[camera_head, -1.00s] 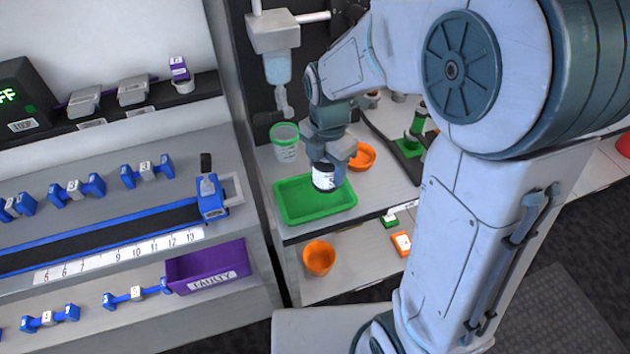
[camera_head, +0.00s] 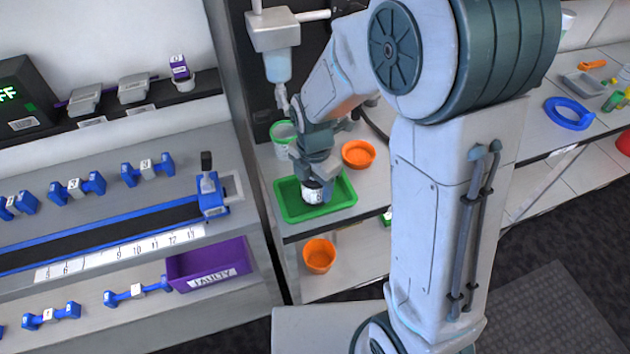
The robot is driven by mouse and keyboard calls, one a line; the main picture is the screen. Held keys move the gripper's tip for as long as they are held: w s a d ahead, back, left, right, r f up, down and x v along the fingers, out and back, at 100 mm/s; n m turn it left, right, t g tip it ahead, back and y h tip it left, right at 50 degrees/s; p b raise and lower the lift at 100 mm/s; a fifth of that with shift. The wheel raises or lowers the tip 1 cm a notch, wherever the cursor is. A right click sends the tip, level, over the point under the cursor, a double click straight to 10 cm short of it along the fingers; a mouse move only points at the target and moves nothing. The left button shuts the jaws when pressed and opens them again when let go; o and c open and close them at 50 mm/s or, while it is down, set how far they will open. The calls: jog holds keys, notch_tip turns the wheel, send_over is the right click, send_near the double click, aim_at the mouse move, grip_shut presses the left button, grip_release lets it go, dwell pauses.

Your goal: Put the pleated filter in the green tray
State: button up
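The pleated filter (camera_head: 313,195), a small white cylinder with dark parts, is in my gripper (camera_head: 315,183). My gripper points down and looks shut on it; the fingers and wrist hide its upper part. The green tray (camera_head: 290,213) lies on the grey shelf in the middle of the view. The filter is over the tray's right half, low and close to the tray floor. I cannot tell whether it touches the floor.
A white bucket with a green rim (camera_head: 284,134) stands behind the tray. An orange bowl (camera_head: 358,153) is to the tray's right. Another orange bowl (camera_head: 318,256) is on the lower shelf. A purple bin (camera_head: 210,266) is at the left.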

jog(key=shift+o, duration=0.8)
jog(key=shift+r, duration=0.25)
notch_tip(320, 180, up, 12)
jog(key=shift+f, duration=0.1)
jog(key=s+d+r+m+t, duration=0.1)
jog(key=s+d+m, duration=0.5)
jog(key=m, duration=0.7)
jog(key=s+d+r+m+t, duration=0.1)
jog(key=s+d+m, duration=0.5)
jog(key=m, duration=0.7)
jog(key=shift+s+d+r+t, duration=0.15)
jog(key=shift+s+r+t, duration=0.05)
jog(key=shift+t, duration=0.3)
